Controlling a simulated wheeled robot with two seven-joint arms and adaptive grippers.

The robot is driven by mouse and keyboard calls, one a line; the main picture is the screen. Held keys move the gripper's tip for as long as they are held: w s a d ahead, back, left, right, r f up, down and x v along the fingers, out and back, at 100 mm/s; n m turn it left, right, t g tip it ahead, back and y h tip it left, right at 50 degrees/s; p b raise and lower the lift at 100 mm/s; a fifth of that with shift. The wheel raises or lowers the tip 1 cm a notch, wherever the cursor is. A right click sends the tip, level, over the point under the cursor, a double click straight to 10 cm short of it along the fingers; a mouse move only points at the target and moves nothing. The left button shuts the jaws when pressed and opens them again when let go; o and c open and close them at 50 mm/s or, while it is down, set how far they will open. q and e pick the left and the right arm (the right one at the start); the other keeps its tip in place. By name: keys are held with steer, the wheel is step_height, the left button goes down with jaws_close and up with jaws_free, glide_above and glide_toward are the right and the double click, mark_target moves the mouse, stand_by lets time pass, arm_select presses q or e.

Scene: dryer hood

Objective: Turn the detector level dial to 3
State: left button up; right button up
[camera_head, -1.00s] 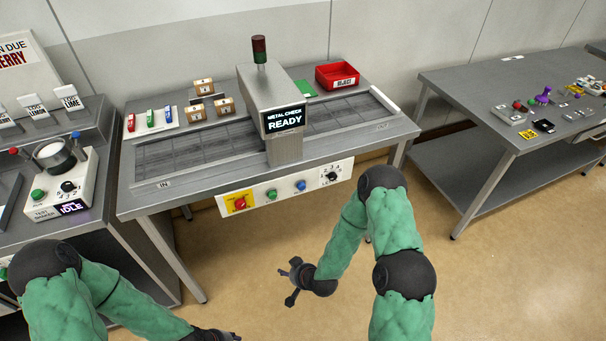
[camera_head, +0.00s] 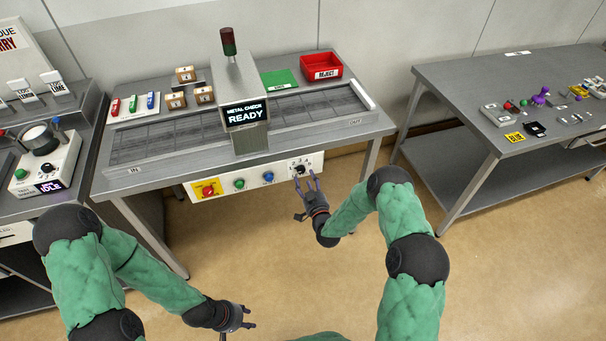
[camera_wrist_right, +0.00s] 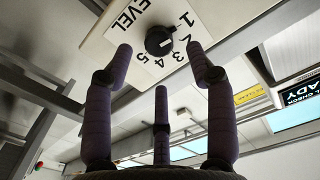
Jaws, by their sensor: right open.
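The detector level dial (camera_head: 299,170) is a black round knob on a white plate at the right end of the metal detector's front panel. In the right wrist view the dial (camera_wrist_right: 158,41) shows a white mark on its right side, toward the 1 and 2; the exact setting is hard to read. My right gripper (camera_head: 305,192) is open and empty just in front of the dial. In the wrist view its fingers (camera_wrist_right: 158,65) are spread on either side below the knob, apart from it. My left gripper (camera_head: 241,317) is open and empty, low in front of the table.
The same panel carries a red knob on yellow (camera_head: 208,190), a green button (camera_head: 239,184) and a blue button (camera_head: 268,177). The detector screen (camera_head: 245,114) reads READY. A red reject bin (camera_head: 321,68) stands behind. The floor before the panel is clear.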

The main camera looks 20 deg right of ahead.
mark_target(302, 171)
steer(key=shift+w+a+b, duration=0.1)
steer(key=shift+w+b, duration=0.2)
steer(key=shift+w, duration=1.95)
